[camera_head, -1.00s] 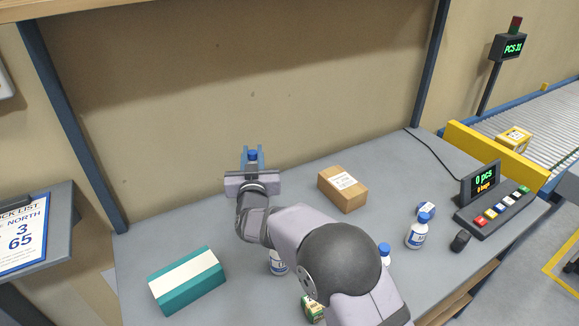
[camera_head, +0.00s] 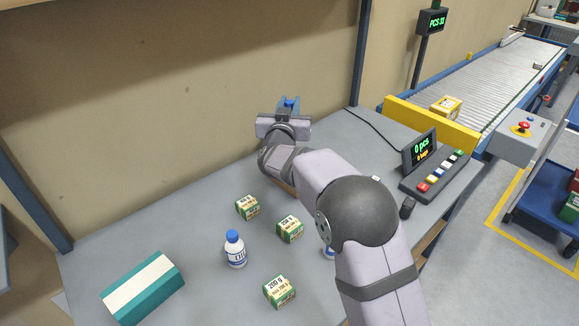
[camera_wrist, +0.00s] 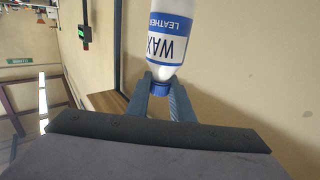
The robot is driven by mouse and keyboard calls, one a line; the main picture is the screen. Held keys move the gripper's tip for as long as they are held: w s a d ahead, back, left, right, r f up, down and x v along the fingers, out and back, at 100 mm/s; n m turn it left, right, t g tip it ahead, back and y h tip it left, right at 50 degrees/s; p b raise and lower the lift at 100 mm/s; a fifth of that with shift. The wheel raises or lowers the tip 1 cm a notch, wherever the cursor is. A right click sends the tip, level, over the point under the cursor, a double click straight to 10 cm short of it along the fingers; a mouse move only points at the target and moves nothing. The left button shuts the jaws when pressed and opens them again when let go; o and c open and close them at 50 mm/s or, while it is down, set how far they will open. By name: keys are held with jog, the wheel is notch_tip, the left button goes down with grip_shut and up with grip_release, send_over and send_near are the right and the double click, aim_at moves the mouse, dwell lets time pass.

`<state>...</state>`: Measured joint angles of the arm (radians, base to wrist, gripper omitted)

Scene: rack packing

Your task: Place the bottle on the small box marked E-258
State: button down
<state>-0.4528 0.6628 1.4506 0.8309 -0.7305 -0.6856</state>
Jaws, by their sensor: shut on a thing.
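My gripper (camera_head: 289,106) is raised above the far side of the grey table, near the back wall. It is shut on the blue cap of a white bottle; in the wrist view the fingers (camera_wrist: 161,92) clasp the cap. The bottle (camera_wrist: 172,42) has a blue label reading WAX and LEATHER, upside down in that picture. In the head view, only its blue cap (camera_head: 289,102) shows. A brown cardboard box (camera_head: 284,187) is almost wholly hidden behind my arm. I can read no E-258 marking.
Small green-and-white boxes (camera_head: 289,229) and another white bottle (camera_head: 235,255) stand on the table (camera_head: 150,238). A teal box with a white band (camera_head: 143,289) lies at front left. A keypad with a display (camera_head: 421,151) stands at right, near a yellow barrier (camera_head: 430,124) and conveyor.

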jog(key=shift+w+f, duration=0.1)
jog(key=shift+f, duration=0.35)
jog(key=shift+f+p, duration=0.4)
jog(key=shift+f, duration=4.5)
jog(key=shift+f, duration=0.25)
jog(key=c, duration=1.6)
grip_release()
jog(key=shift+o, duration=0.2)
jog(key=shift+r, duration=0.2)
